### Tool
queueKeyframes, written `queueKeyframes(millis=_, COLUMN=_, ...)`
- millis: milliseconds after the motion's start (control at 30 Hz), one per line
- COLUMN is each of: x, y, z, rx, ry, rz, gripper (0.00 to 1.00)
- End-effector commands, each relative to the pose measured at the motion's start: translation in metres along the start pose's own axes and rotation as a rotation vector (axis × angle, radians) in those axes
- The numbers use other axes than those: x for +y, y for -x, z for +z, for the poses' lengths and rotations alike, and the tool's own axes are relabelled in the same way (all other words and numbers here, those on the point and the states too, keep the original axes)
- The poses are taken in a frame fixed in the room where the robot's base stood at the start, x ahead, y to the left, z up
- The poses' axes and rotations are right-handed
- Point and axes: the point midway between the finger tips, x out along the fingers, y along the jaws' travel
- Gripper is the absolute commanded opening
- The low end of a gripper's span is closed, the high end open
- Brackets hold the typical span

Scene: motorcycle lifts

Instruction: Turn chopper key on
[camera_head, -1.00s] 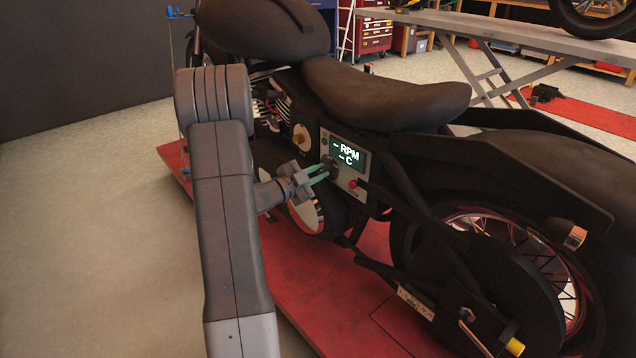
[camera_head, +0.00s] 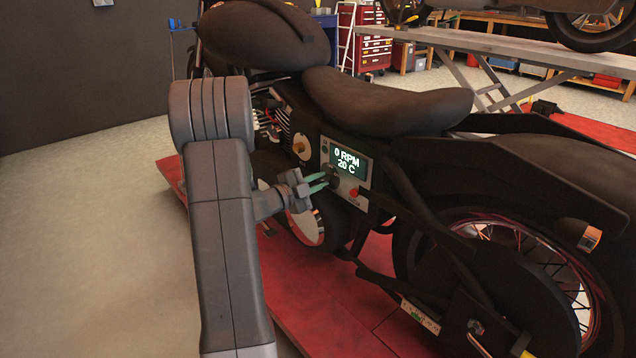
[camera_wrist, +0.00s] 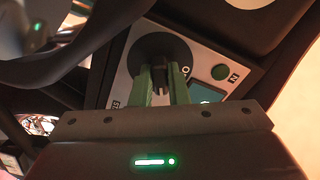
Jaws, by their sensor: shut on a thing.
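The black chopper (camera_head: 385,100) stands on a red lift platform (camera_head: 300,285) in the head view. A light control panel (camera_head: 364,204) on its side has a lit display (camera_head: 347,159) reading 0 RPM and 20 C. The round black key switch (camera_head: 333,170) sits at the panel's lower left; it also shows in the wrist view (camera_wrist: 178,48). My gripper (camera_head: 324,182) is at the switch. In the wrist view its green fingers (camera_wrist: 161,84) are closed on the dark key (camera_wrist: 159,74), one on each side. The fingers partly hide the switch.
A red button (camera_head: 353,192) sits right of the switch. A round cover with a brass knob (camera_head: 299,147) is to the left. A grey lift table (camera_head: 500,47) and a red tool cabinet (camera_head: 374,50) stand behind. Bare floor lies at the left.

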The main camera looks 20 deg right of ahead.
Motion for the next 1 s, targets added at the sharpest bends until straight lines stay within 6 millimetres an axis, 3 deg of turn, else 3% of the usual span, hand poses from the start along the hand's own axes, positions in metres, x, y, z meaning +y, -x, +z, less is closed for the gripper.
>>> queueKeyframes(millis=100, x=0.001, y=0.0, z=0.0, rx=0.0, ry=-0.001, rz=0.002, gripper=0.0)
queueKeyframes(millis=133, x=0.001, y=0.0, z=0.0, rx=0.0, ry=-0.001, rz=0.002, gripper=0.17)
queueKeyframes(millis=233, x=0.001, y=0.0, z=0.0, rx=0.0, ry=0.0, rz=0.002, gripper=0.36)
queueKeyframes(millis=533, x=0.0, y=0.001, z=0.0, rx=0.0, ry=0.0, rz=0.001, gripper=0.36)
queueKeyframes(millis=667, x=-0.001, y=0.011, z=0.0, rx=-0.002, ry=0.0, rz=0.0, gripper=0.36)
queueKeyframes(millis=1000, x=-0.003, y=0.085, z=0.0, rx=-0.004, ry=0.002, rz=-0.001, gripper=0.36)
